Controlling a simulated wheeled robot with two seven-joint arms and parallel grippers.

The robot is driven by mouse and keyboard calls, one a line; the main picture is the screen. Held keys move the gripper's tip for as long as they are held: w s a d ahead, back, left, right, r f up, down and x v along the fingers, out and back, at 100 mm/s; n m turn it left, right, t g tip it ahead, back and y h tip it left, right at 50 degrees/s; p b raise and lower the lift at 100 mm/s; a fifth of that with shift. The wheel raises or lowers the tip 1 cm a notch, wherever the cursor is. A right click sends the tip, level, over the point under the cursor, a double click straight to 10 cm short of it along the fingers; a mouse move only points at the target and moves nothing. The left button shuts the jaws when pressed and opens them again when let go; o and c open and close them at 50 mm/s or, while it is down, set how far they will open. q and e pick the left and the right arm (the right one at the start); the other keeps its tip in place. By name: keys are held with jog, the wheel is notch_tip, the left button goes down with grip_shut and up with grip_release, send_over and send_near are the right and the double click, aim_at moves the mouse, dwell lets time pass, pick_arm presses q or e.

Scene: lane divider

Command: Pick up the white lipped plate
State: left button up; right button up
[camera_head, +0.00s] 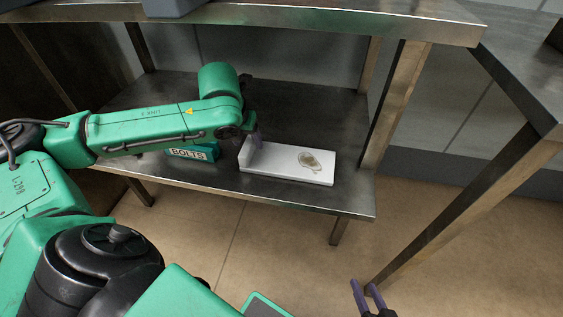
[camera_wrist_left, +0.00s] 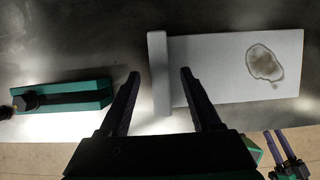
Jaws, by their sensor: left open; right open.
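The white lipped plate (camera_head: 278,166) lies flat on the lower metal shelf, its raised lip at its left end and a brownish stain toward its right end. It also shows in the left wrist view (camera_wrist_left: 212,80). My left gripper (camera_head: 255,138) is at the lip end. In the left wrist view its two open fingers (camera_wrist_left: 160,73) appear on either side of the lip; I cannot tell whether they touch it. My right gripper (camera_head: 367,286) is open and empty, low in front of the shelf and away from the plate.
A green box labelled BOLTS (camera_head: 188,153) sits on the shelf left of the plate, partly under my left arm. An upper shelf (camera_head: 330,22) overhangs, and a metal leg (camera_head: 395,105) stands at the right. The shelf behind the plate (camera_head: 310,115) is clear.

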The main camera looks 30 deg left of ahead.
pick_arm(q)
jog(key=shift+b+x, duration=0.5)
jog(key=shift+x, duration=0.75)
jog(key=shift+r, duration=0.1)
jog(key=shift+p, duration=0.4)
grip_shut()
jog(key=shift+s, duration=0.1)
